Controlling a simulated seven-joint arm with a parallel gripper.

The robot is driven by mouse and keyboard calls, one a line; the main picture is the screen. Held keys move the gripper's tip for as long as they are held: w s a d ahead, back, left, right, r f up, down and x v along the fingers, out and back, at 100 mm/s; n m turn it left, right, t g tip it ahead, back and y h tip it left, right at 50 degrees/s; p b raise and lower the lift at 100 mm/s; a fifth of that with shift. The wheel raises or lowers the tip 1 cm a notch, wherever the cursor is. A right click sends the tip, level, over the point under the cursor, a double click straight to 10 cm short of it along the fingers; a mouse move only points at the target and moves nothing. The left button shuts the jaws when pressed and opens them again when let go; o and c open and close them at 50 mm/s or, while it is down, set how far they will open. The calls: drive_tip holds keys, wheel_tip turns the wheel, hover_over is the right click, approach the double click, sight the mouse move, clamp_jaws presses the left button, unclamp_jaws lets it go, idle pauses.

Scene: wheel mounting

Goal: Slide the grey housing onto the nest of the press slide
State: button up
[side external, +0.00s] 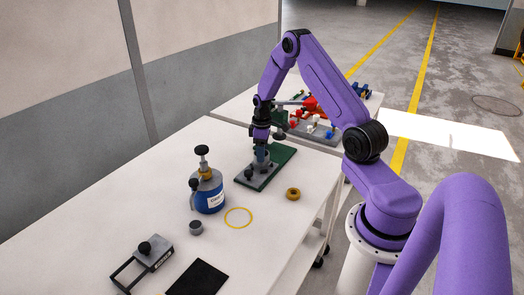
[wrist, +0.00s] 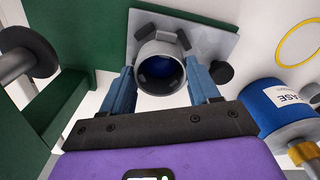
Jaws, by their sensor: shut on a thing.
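My gripper (side external: 261,154) is over the slide plate, pointing down. In the wrist view its two blue fingers (wrist: 161,78) are shut on the grey housing (wrist: 148,52), a short open cylinder with a dark blue inside. The press slide (wrist: 212,45) is a flat grey plate with a black knob at its side, and it shows in the side view (side external: 245,181). Two dark grey stop blocks of the nest (wrist: 144,31) stand close to the housing's far side. I cannot tell whether the housing touches them or the plate.
The green press base (side external: 283,158) lies beside the slide. A blue grease can (side external: 209,193) stands to the left. A yellow ring outline (side external: 238,218), a brass ring (side external: 293,194) and a small grey cylinder (side external: 196,228) are nearer. A black mat (side external: 198,279) lies in front.

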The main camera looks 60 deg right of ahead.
drive_tip(key=shift+f, duration=1.2)
idle(0.5)
drive_tip(key=o, duration=1.3)
drive_tip(key=shift+c, duration=0.2)
drive_tip(key=shift+r, duration=0.1)
wheel_tip(320, 180, up, 17)
drive_tip(key=shift+r, duration=0.15)
drive_tip(key=shift+a, duration=0.1)
